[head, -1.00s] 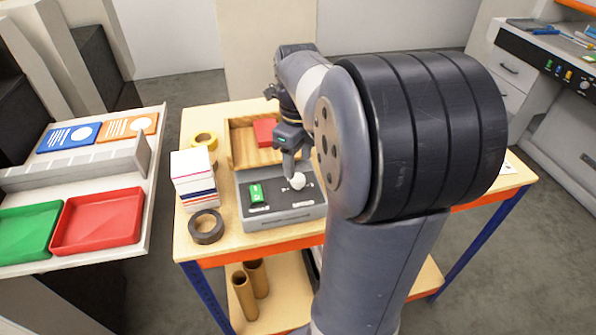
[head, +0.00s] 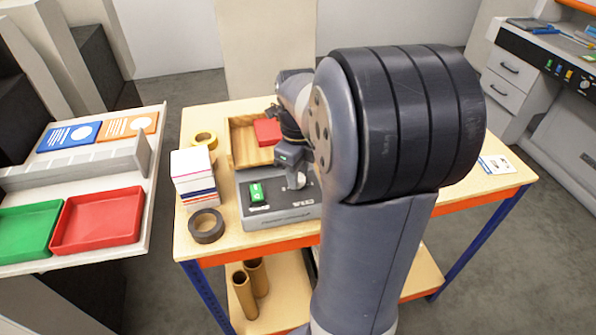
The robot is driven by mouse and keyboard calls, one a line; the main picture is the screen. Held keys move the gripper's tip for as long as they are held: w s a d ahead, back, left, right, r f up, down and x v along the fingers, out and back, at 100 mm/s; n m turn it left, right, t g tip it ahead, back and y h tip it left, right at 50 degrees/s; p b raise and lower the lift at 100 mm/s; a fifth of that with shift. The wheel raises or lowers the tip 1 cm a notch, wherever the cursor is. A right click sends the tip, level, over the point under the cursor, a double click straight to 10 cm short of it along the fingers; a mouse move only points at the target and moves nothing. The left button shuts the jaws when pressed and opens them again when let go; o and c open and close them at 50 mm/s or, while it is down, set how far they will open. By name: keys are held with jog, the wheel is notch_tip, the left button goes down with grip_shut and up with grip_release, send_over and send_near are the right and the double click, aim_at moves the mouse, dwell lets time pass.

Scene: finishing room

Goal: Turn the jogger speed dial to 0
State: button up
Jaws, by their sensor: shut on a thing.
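The jogger (head: 262,224) is a low grey box with a dark sloped top panel on the wooden table. A green switch (head: 257,193) sits on the left of this panel. The white speed dial (head: 299,181) is on the right, partly hidden by my gripper (head: 296,178). My gripper points down and is shut on the dial. The scale marks around the dial are too small and too covered to read, so its setting cannot be told.
A wooden tray (head: 242,150) with a red block (head: 267,131) stands behind the jogger. My arm hides the table's middle.

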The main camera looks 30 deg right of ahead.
jog(key=c, duration=0.3)
